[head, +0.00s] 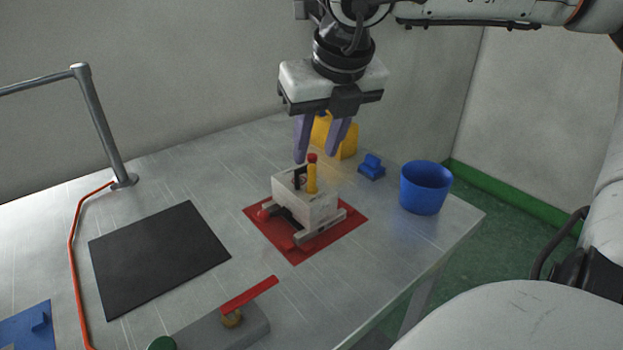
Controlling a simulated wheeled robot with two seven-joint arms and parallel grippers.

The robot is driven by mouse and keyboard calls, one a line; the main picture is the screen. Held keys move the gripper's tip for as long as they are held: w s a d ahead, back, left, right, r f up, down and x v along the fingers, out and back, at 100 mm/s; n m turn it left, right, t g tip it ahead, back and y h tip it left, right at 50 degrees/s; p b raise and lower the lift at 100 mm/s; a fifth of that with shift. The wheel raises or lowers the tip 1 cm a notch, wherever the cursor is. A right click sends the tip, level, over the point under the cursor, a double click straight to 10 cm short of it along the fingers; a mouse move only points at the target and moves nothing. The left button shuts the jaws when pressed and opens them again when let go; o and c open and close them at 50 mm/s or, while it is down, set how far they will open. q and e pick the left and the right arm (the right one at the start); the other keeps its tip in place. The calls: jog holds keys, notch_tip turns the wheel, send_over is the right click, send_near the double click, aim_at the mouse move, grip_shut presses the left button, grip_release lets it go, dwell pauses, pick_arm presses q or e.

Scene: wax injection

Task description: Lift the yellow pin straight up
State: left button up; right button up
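The yellow pin (311,180) stands upright in the top of a white block (318,208), with a red tip at its upper end. The block sits in a grey clamp frame (325,229) on a red mat (297,256). My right gripper (316,158) points down just above and behind the pin, its two purple fingers spread apart with nothing seen between them. Whether the fingers are lined up with the pin in depth is hard to tell. My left gripper is not in view.
A yellow container (347,141) stands behind the fingers. A blue cup (425,188) and a small blue piece (372,167) are at the right. A black mat (158,258) lies left. A grey base with a red lever (249,295) is in front.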

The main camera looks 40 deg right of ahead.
aim_at(312, 166)
jog(key=x, duration=0.3)
jog(key=shift+w+d+f, duration=0.1)
jog(key=shift+d+f, duration=0.05)
jog(key=shift+f, duration=0.1)
grip_shut()
jog(key=shift+r, duration=0.1)
